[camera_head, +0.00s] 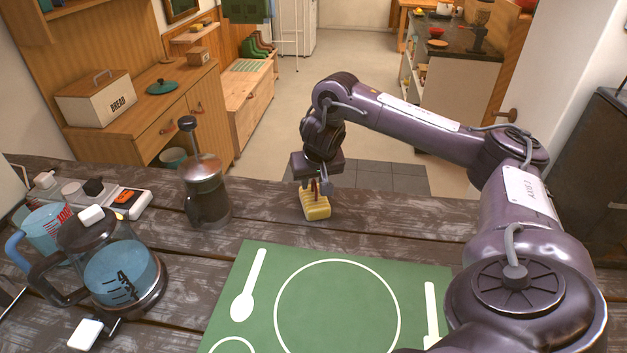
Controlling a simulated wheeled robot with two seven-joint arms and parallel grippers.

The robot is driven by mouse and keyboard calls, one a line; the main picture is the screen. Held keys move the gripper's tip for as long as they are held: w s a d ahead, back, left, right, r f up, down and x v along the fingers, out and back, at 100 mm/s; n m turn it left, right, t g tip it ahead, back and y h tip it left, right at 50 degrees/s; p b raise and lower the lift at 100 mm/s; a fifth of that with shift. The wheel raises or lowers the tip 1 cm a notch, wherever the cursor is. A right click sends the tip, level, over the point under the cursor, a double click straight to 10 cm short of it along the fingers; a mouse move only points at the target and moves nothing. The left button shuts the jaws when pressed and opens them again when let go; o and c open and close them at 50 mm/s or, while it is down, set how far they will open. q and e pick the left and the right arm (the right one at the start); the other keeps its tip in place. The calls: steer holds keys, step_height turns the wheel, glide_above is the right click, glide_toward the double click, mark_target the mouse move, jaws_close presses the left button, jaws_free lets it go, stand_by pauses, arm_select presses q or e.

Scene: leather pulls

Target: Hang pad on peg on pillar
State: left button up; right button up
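A small yellow ridged block, which looks like the pad (316,208), is at the far part of the dark wooden table, with a dark red strap at its top. My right gripper (317,187) points down just above it, its fingers on either side of the strap. I cannot tell whether they grip the strap, or whether the pad rests on the table or is slightly raised. A brown wooden peg (507,115) sticks out from the white pillar (563,70) at the right, behind my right arm. My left gripper is not in view.
A green placemat (250,290) lies in front on the table (385,208). A French press (205,190), a glass coffee pot (122,275) and a measuring jug (45,232) stand at the left. A dark cabinet (600,170) is at the right. The table between press and pad is clear.

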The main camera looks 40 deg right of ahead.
mark_target(318, 206)
steer(key=p+v, duration=0.7)
steer(key=v, duration=0.3)
steer(key=shift+s+r+p, duration=0.2)
steer(key=shift+r+p, duration=0.1)
steer(key=shift+r, duration=0.05)
steer(key=shift+a+f, duration=0.1)
steer(key=shift+f, duration=0.05)
